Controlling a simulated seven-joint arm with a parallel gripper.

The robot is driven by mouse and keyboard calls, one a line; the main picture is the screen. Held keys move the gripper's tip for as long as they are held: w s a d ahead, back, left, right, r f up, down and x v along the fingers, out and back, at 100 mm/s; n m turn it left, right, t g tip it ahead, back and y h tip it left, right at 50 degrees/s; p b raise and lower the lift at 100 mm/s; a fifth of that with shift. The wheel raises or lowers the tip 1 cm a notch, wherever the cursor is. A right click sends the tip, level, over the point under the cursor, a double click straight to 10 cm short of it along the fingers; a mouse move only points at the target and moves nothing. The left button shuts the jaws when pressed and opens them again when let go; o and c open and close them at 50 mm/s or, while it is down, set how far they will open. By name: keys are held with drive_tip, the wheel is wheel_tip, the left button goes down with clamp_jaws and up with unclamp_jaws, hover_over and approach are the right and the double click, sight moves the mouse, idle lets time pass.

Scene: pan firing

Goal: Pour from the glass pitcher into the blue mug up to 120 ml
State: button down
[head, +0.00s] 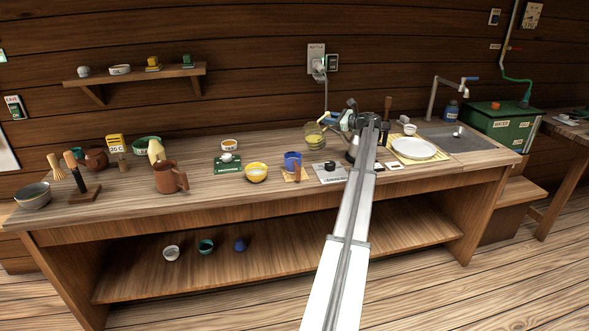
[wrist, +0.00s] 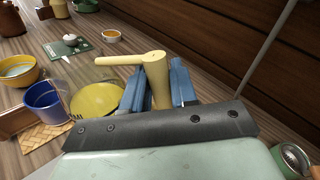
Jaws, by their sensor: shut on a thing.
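The glass pitcher (head: 314,136) is clear with yellowish liquid in it. It stands to the right of and behind the blue mug and looks roughly upright. Whether its base touches the table is unclear. My gripper (head: 343,122) is shut on the pitcher's cream handle, which shows between the blue fingers (wrist: 160,88) in the wrist view. There the yellow liquid (wrist: 97,100) appears left of the fingers; the glass wall hardly shows. The blue mug (head: 292,160) stands upright by a woven coaster (wrist: 50,132), left of the pitcher in the wrist view too (wrist: 45,108). Its bottom is hidden.
A yellow bowl (head: 256,173) is left of the mug, with a green scale-like box (head: 228,165) beyond. A grey plate with a dark knob (head: 330,172) lies right of the mug. A white plate (head: 412,149) and sink (head: 465,143) are farther right. A green-rimmed can (wrist: 292,160) is near my gripper.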

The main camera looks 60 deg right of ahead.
sight(318, 121)
drive_tip(key=shift+w+a+f, duration=0.2)
drive_tip(key=shift+a+f, duration=0.1)
drive_tip(key=shift+a, duration=0.45)
drive_tip(key=shift+w+a+f, duration=0.25)
drive_tip(key=shift+a, duration=0.55)
drive_tip(key=shift+w+a+f, duration=0.2)
drive_tip(key=shift+a+f, duration=0.1)
drive_tip(key=shift+a, duration=0.55)
drive_tip(key=shift+w+a+r+n+g+h, duration=0.2)
drive_tip(key=shift+a+r+n+g+h, duration=0.25)
drive_tip(key=shift+n, duration=0.55)
drive_tip(key=shift+r, duration=0.15)
drive_tip(key=shift+a, duration=0.1)
drive_tip(key=shift+w+a+r+n, duration=0.15)
drive_tip(key=shift+a+n, duration=0.25)
drive_tip(key=shift+n, duration=0.4)
drive_tip(key=shift+w+a+r+n+g+h, duration=0.25)
drive_tip(key=shift+a+r+n, duration=0.3)
drive_tip(key=shift+r, duration=0.15)
drive_tip(key=shift+w+a+r+n+g+h, duration=0.15)
drive_tip(key=shift+a+r+n+g+h, duration=0.05)
drive_tip(key=shift+a+r+n, duration=0.45)
idle(2.2)
